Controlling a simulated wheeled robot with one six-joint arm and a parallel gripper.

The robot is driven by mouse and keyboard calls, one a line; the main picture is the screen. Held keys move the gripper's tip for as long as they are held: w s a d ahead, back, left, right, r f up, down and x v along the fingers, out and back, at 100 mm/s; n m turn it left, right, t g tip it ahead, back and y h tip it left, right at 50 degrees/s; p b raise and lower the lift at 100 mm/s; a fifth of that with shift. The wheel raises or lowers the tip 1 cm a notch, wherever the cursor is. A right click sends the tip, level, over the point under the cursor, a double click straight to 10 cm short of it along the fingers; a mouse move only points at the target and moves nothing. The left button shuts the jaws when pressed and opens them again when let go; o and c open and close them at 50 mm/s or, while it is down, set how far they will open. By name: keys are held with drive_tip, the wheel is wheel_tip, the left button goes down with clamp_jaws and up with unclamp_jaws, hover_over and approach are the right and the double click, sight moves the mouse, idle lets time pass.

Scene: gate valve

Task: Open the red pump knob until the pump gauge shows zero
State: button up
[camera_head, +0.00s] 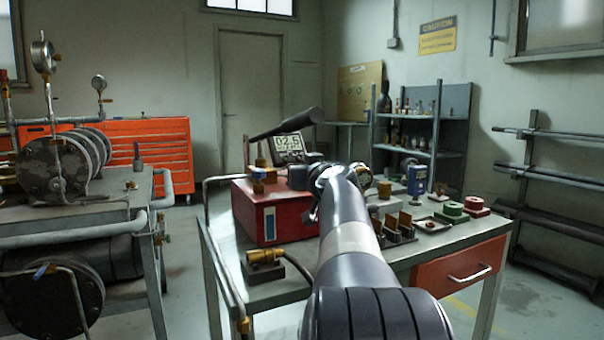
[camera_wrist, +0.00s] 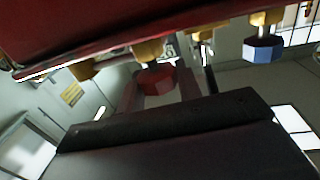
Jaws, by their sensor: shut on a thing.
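The red pump box (camera_head: 262,208) stands on the workbench, with brass fittings on its top. A digital gauge (camera_head: 289,145) behind it seems to read about 02.5, with its lower line too small to read. In the wrist view, the red knob (camera_wrist: 157,78) sits below a brass fitting, between the grey fingers of my gripper (camera_wrist: 157,90), which is shut on it. A blue knob (camera_wrist: 263,50) is to the right, apart from the fingers. In the head view my gripper (camera_head: 298,177) is at the box's top right; the red knob is hidden there.
A dark cylinder (camera_head: 287,123) extends above the box. A brass fitting with a hose (camera_head: 265,257) lies at the bench's front left. Green (camera_head: 452,209) and red (camera_head: 477,204) parts and small trays stand on the right. Another bench with tanks (camera_head: 60,170) is at left.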

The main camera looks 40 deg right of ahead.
drive_tip(key=n+y, duration=0.2)
drive_tip(key=y, duration=0.1)
drive_tip(key=n+t+y, duration=0.1)
drive_tip(key=n+y, duration=0.1)
drive_tip(key=y, duration=0.1)
drive_tip(key=shift+d+f, duration=0.1)
drive_tip(key=shift+d, duration=0.05)
drive_tip(key=n+y, duration=0.1)
drive_tip(key=y, duration=0.1)
drive_tip(key=n+y, duration=0.1)
drive_tip(key=y, duration=0.1)
drive_tip(key=shift+r+n, duration=0.2)
drive_tip(key=shift+n, duration=0.2)
drive_tip(key=n+g+y+p, duration=0.1)
drive_tip(key=n+y+p, duration=0.1)
drive_tip(key=y+p, duration=0.1)
drive_tip(key=shift+r+y, duration=0.2)
drive_tip(key=shift+y, duration=0.2)
drive_tip(key=n+g+y+p, duration=0.2)
drive_tip(key=y+p, duration=0.1)
drive_tip(key=shift+n, duration=0.3)
drive_tip(key=shift+a+f+p, duration=0.1)
drive_tip(key=shift+a+p, duration=0.1)
drive_tip(key=shift+p, duration=0.15)
drive_tip(key=o, duration=1)
drive_tip(key=shift+f, duration=0.1)
drive_tip(key=shift+c, duration=0.2)
